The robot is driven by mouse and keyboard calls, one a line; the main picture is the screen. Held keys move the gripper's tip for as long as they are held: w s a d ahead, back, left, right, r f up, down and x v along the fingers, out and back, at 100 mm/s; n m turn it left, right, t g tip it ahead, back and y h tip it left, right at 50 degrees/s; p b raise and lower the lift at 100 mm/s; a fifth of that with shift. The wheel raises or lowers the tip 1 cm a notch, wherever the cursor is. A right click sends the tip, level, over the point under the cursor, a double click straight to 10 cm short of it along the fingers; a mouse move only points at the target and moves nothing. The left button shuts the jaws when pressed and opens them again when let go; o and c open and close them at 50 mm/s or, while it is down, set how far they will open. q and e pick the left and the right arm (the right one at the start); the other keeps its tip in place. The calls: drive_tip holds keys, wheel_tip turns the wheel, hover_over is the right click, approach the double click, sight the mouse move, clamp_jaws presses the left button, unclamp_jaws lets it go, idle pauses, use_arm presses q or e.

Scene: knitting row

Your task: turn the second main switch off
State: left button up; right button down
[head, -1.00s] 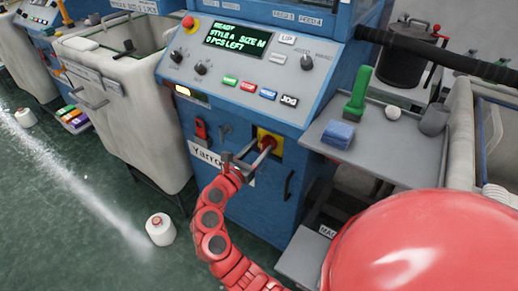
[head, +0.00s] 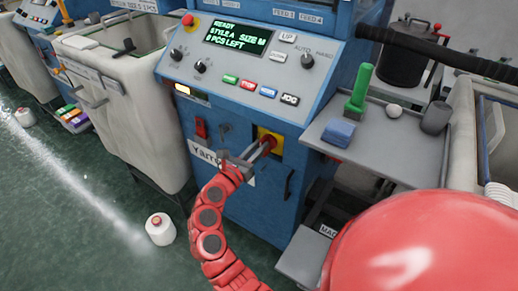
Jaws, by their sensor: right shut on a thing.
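The main switch (head: 277,137) is a red knob on a yellow plate, low on the front of the blue machine (head: 235,190). My right gripper (head: 259,151) reaches it from the lower left, with its grey fingers shut on the red knob. The fingers hide part of the knob, so its exact angle is hard to tell. The machine's green-lit display (head: 236,38) reads READY, style, size M and 0 PCS LEFT. My left gripper is out of view.
A red rocker switch (head: 201,128) and a small key-like knob (head: 226,134) sit left of the main switch. A grey side shelf (head: 385,155) juts out at right, holding a green-handled tool (head: 358,92) and a blue block (head: 338,133). A white cone (head: 160,229) stands on the floor.

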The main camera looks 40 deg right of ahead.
drive_tip(key=shift+w+n, duration=0.15)
drive_tip(key=shift+n, duration=1.05)
drive_tip(key=shift+w+a+f+n+p, duration=0.1)
drive_tip(key=shift+w+f+n+p, duration=0.15)
drive_tip(key=shift+n+p, duration=1.7)
drive_tip(key=shift+w+a+f+n+p, duration=0.1)
drive_tip(key=shift+w+f+n+p, duration=0.15)
drive_tip(key=shift+n+p, duration=1.7)
drive_tip(key=shift+w+a+f+n+p, duration=0.15)
drive_tip(key=shift+f+n+p, duration=0.45)
drive_tip(key=shift+n, duration=2.4)
drive_tip(key=shift+r, duration=0.15)
drive_tip(key=c, duration=0.8)
unclamp_jaws()
